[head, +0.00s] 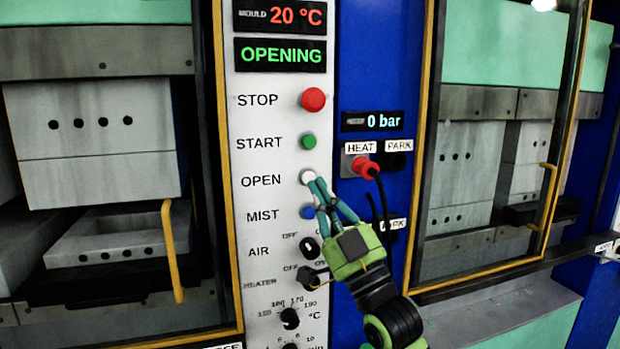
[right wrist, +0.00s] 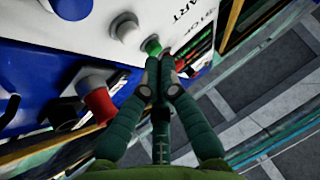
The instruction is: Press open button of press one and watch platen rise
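The control panel (head: 262,213) of the left press carries a white OPEN button (head: 307,177). My right gripper (head: 318,184) is shut and empty, its fingertips at the OPEN button's right edge; I cannot tell whether they touch it. In the right wrist view the fingertips (right wrist: 160,78) meet just below a green button (right wrist: 152,47), with a white button (right wrist: 125,28) beyond. The status display (head: 281,55) reads OPENING. The upper mould block (head: 95,155) hangs above the lower block (head: 120,232) with a gap between. My left gripper is not in view.
A red STOP button (head: 313,99) and green START button (head: 309,141) sit above OPEN, and a blue MIST button (head: 308,212) below. A red HEAT plug (head: 364,167) with a black cable sticks out at the right. The pressure display (head: 373,121) reads 0 bar.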

